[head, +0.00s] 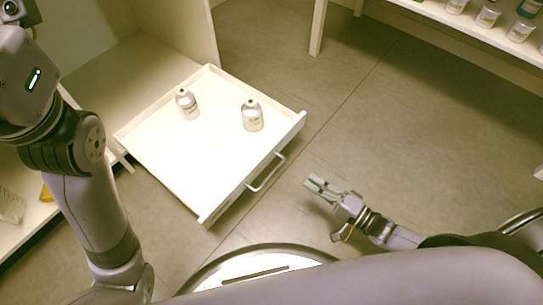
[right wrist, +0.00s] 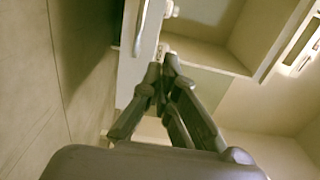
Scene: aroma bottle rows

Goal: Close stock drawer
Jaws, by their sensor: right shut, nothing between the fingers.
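The stock drawer (head: 165,148) is pulled out from the cabinet at the left of the head view. Two small bottles stand in it, one at the back (head: 187,104) and one nearer the front (head: 252,117). Its front panel carries a bar handle (head: 266,173); the handle also shows at the top of the right wrist view (right wrist: 141,27). My right gripper (head: 312,184) is shut and empty, to the right of the handle and apart from it in the head view. Its fingertips (right wrist: 165,66) also show in the right wrist view. My left arm is at the left; its fingers are not visible.
A shelf (head: 480,28) with several bottles stands at the upper right. A lower cabinet shelf at the left holds a glass item (head: 10,205). The floor (head: 375,120) right of the drawer is clear.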

